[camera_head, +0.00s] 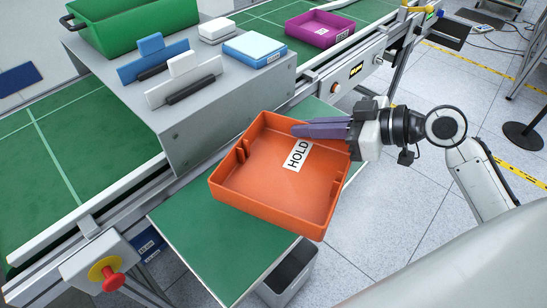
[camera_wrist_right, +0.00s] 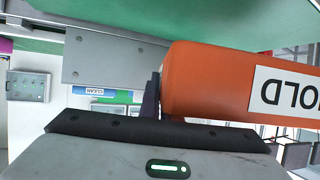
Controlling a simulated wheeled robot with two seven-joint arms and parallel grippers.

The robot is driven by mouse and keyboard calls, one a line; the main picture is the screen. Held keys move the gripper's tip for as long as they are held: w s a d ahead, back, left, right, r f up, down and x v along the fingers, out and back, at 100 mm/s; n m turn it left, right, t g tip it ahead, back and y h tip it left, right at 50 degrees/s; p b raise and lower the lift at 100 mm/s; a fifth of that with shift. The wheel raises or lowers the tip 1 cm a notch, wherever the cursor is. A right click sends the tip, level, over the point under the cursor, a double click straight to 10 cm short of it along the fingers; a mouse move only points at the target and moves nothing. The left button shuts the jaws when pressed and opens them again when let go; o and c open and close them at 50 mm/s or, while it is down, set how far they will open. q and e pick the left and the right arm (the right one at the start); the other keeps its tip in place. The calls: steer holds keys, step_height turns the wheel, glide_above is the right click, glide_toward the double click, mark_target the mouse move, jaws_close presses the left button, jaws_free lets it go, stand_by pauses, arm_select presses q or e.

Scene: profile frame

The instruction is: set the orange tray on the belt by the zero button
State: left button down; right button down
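The orange tray (camera_head: 235,190), marked HOLD, is over the green side shelf (camera_head: 185,235) in the head view, overhanging its right edge. I cannot tell whether it touches the shelf. My right gripper (camera_head: 295,130) is at its far wall, fingers along the rim, and looks shut on it. In the right wrist view the tray (camera_wrist_right: 205,85) lies against a dark finger (camera_wrist_right: 150,97); the other finger is hidden. The green belt (camera_head: 85,140) runs behind. A small round button (camera_head: 335,88) and a yellow display (camera_head: 356,70) are on its rail; no zero mark is readable. My left gripper is out of view.
A grey raised platform (camera_head: 215,130) over the belt carries a green crate (camera_head: 115,25), a pale blue box (camera_head: 255,48) and upright plates. A purple tray (camera_head: 320,28) sits on the belt beyond. A red stop button (camera_head: 112,280) is at front left. The left belt stretch is bare.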

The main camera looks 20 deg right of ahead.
steer(key=w+d+r+m+t+h, duration=0.1)
steer(key=w+d+m+t+h, duration=0.15)
steer(key=w+d, duration=0.35)
steer(key=shift+m+h, duration=0.45)
steer(key=f, duration=0.2)
steer(key=d+f, duration=0.1)
steer(key=f, duration=0.2)
steer(key=shift+d, duration=0.1)
steer(key=shift+f, duration=2.35)
steer(key=shift+f, duration=0.1)
steer(key=c, duration=2.4)
jaws_free()
steer(key=shift+f, duration=0.15)
steer(key=o, duration=0.4)
steer(key=shift+r, duration=0.2)
